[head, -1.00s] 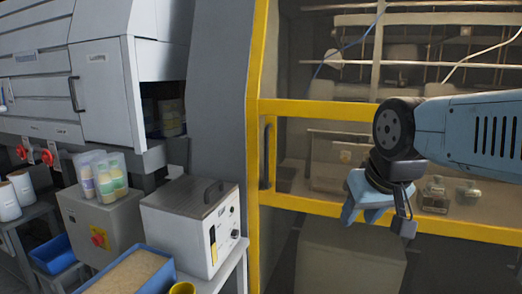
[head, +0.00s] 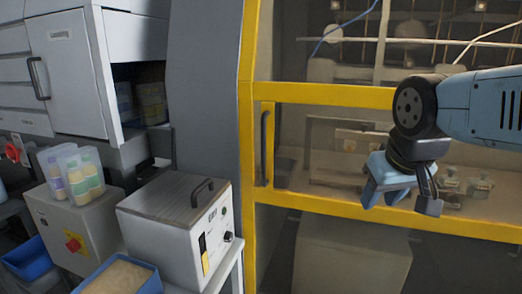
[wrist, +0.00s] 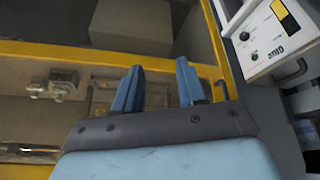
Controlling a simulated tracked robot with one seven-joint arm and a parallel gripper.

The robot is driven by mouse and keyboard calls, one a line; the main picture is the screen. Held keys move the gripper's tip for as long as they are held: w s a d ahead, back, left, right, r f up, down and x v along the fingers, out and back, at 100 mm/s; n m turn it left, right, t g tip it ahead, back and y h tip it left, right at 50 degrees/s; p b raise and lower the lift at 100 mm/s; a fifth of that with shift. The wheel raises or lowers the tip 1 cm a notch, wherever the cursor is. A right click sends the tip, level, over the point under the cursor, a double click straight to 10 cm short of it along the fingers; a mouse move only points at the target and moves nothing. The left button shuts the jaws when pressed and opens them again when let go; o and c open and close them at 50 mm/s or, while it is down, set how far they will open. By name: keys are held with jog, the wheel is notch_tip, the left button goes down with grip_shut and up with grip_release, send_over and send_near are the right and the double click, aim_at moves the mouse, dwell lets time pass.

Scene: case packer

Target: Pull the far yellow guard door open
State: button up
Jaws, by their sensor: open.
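The yellow guard door (head: 330,95) has a yellow frame around clear panels and fills the right half of the head view. It looks shut. Its dark upright handle (head: 265,148) is at its left side, on a yellow upright. My gripper (head: 383,203) hangs in front of the door, to the right of the handle and apart from it. Its two blue fingers are open and empty. In the wrist view the fingers (wrist: 158,78) point toward the yellow frame (wrist: 110,60), with a gap between them. A dark piece near the right finger may be the handle.
A white box with a top handle (head: 180,225) stands on a bench left of the door. A blue tray (head: 150,284) is in front of it. Clear tubs (head: 72,175) stand on a grey box. Machinery is visible behind the door panels.

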jog(key=w+f+n+g+h, duration=0.2)
jog(key=w+n+g+h, duration=0.1)
jog(key=w+n+h, duration=0.4)
jog(key=n+t+h, duration=0.2)
jog(key=n+t, duration=1.1)
jog(key=n, duration=0.9)
send_near(262, 150)
jog(key=x, duration=1.1)
jog(key=shift+w, duration=0.1)
jog(key=shift+c, duration=0.3)
jog(key=shift+a, duration=0.1)
grip_shut()
